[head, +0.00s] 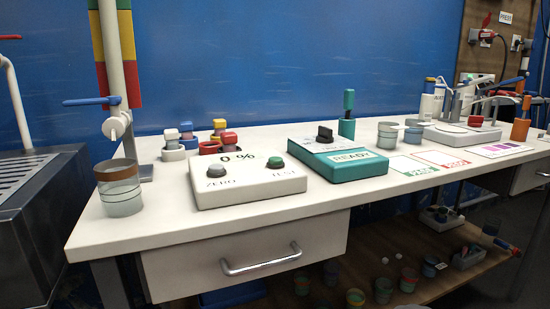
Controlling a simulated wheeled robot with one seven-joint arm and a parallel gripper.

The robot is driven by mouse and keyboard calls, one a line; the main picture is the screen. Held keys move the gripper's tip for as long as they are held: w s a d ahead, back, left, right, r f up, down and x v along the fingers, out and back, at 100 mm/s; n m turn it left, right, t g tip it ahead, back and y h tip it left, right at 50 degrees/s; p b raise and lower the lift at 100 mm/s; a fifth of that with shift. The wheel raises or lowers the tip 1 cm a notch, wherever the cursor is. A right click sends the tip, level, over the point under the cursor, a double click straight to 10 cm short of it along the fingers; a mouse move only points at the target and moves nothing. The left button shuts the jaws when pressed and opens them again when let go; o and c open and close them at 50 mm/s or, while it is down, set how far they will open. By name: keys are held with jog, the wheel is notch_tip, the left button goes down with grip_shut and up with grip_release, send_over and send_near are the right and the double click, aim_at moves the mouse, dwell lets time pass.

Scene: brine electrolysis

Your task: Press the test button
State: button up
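The test button (275,164) is a dark green round knob on the right side of a white box (240,190), above the label TEST. A small display (238,157) at the back of the box reads 0 %. The box stands on the white bench near its front edge. Nothing covers the test button. My gripper is not in view.
A teal READY box (338,167) with a black knob stands right of the white box. A beaker (119,188) stands under a tap at left. The bench (140,235) has a drawer handle (262,262) sticking out in front. Cards and bottles are further right.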

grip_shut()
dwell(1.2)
